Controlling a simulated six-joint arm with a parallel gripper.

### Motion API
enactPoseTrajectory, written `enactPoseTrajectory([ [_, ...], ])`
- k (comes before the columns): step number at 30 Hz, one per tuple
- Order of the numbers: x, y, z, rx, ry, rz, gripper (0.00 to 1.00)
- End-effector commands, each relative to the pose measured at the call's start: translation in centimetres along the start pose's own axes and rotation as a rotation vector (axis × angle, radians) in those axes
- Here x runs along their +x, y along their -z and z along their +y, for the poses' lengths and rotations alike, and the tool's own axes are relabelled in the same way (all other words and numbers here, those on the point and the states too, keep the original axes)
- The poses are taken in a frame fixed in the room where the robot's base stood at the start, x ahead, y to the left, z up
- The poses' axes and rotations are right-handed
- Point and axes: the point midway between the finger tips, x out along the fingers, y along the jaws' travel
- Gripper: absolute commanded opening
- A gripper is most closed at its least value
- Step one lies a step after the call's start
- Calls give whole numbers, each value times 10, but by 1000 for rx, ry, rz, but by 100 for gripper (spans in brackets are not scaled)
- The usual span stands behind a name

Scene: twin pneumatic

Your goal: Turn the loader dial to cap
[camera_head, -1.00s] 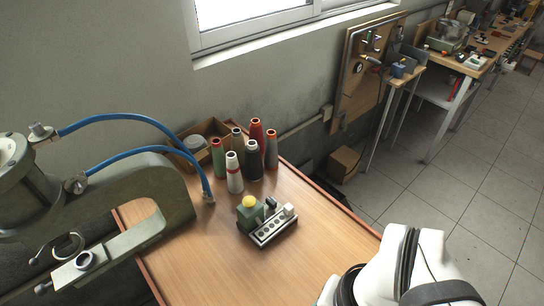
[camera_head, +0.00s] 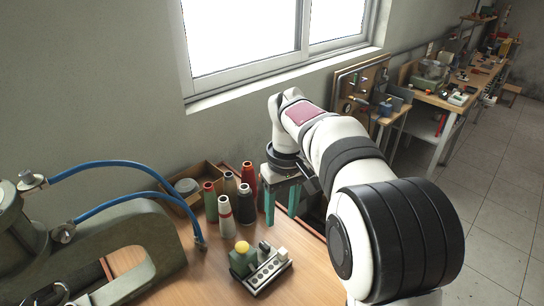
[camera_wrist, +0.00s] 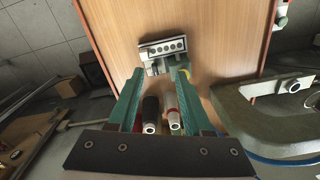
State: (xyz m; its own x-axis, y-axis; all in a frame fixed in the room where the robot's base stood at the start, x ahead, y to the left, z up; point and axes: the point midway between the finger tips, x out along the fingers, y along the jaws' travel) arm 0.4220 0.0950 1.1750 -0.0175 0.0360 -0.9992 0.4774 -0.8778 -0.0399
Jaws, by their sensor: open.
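A small control box on the table has a green block with a yellow knob (camera_head: 242,247), a pale strip with several round holes (camera_head: 265,272) and small black and white knobs. In the wrist view the strip (camera_wrist: 163,48) lies just beyond my fingertips. No label is legible, so I cannot tell which part is the loader dial or its setting. My gripper (camera_head: 282,210) is open and empty, its teal fingers pointing down behind and right of the box, beside the thread spools. In the wrist view my gripper (camera_wrist: 157,75) shows both fingers apart.
Several thread spools (camera_head: 226,218) stand close left of my gripper, with a cardboard box (camera_head: 180,202) behind them. A green-grey machine (camera_head: 120,250) with blue hoses (camera_head: 120,167) stands at left. The wooden table in front of the box is clear.

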Motion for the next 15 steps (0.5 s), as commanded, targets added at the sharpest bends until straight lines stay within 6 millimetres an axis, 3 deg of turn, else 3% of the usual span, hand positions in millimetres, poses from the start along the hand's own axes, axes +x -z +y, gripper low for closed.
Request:
enactPoseTrajectory([
  [1,16,28,1,-88,-10,-6,50],
  [3,33,56,1,-199,-23,-9,50],
  [6,47,76,0,-288,-36,-10,50],
  [11,68,81,1,-312,-38,-12,50],
  [15,107,80,2,-311,-37,-14,50],
])
